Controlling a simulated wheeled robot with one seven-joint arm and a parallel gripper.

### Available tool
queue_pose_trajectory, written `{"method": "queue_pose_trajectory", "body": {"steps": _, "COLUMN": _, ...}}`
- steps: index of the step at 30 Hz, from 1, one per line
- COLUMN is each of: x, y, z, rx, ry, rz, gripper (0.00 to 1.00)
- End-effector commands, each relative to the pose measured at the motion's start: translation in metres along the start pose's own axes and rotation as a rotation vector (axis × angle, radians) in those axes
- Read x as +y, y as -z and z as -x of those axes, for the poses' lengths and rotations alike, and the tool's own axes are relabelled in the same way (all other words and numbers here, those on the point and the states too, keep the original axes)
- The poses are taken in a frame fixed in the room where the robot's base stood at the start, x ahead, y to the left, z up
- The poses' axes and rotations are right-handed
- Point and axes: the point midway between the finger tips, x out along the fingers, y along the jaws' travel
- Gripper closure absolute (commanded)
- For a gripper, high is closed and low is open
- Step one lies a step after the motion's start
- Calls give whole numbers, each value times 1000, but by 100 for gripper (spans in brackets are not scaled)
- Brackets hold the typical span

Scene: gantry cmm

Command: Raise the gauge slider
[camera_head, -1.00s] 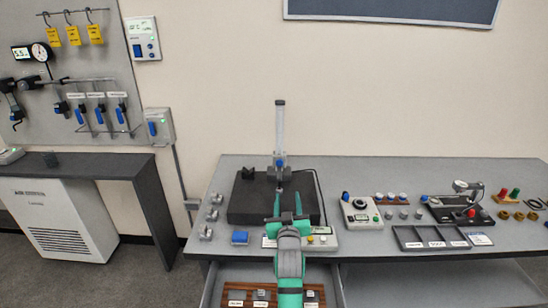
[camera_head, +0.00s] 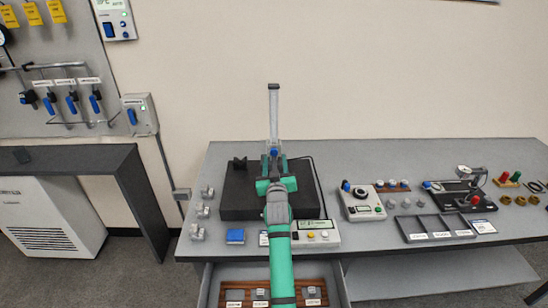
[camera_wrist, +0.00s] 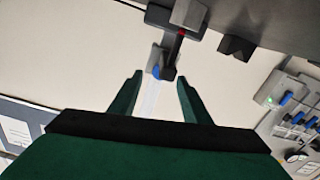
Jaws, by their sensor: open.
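The height gauge stands on a black block (camera_head: 235,200) on the table, with a tall pale column (camera_head: 273,108). Its gauge slider (camera_head: 273,150), grey with a blue part, sits low on the column. My gripper (camera_head: 274,160) is open and empty in front of the slider, with one green finger to each side. In the wrist view, which looks inverted, the slider (camera_wrist: 156,66) with its blue part shows just beyond and between the fingertips (camera_wrist: 159,82). A dark arm with a red tip juts from it. Contact with the fingers cannot be told.
A display unit (camera_head: 318,236) stands in front of the block, partly behind my arm. A small dark V-shaped piece (camera_head: 238,164) is on the block's left. An open drawer (camera_head: 330,280) is below. Dial instruments and trays (camera_head: 440,228) fill the table's right side.

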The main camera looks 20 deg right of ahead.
Motion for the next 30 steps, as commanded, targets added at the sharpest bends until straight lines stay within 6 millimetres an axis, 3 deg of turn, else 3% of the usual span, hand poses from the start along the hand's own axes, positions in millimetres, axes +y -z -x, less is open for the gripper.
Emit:
{"method": "queue_pose_trajectory", "body": {"steps": 8, "x": -2, "y": 0, "z": -29, "rx": 0, "ry": 2, "rz": 1, "gripper": 57}}
{"method": "queue_pose_trajectory", "body": {"steps": 20, "x": -3, "y": 0, "z": -34, "rx": 1, "ry": 3, "rz": 0, "gripper": 57}}
{"method": "queue_pose_trajectory", "body": {"steps": 25, "x": -3, "y": 0, "z": -34, "rx": 1, "ry": 3, "rz": 0, "gripper": 97}}
{"method": "queue_pose_trajectory", "body": {"steps": 30, "x": 0, "y": 2, "z": -34, "rx": 1, "ry": 1, "rz": 0, "gripper": 100}}
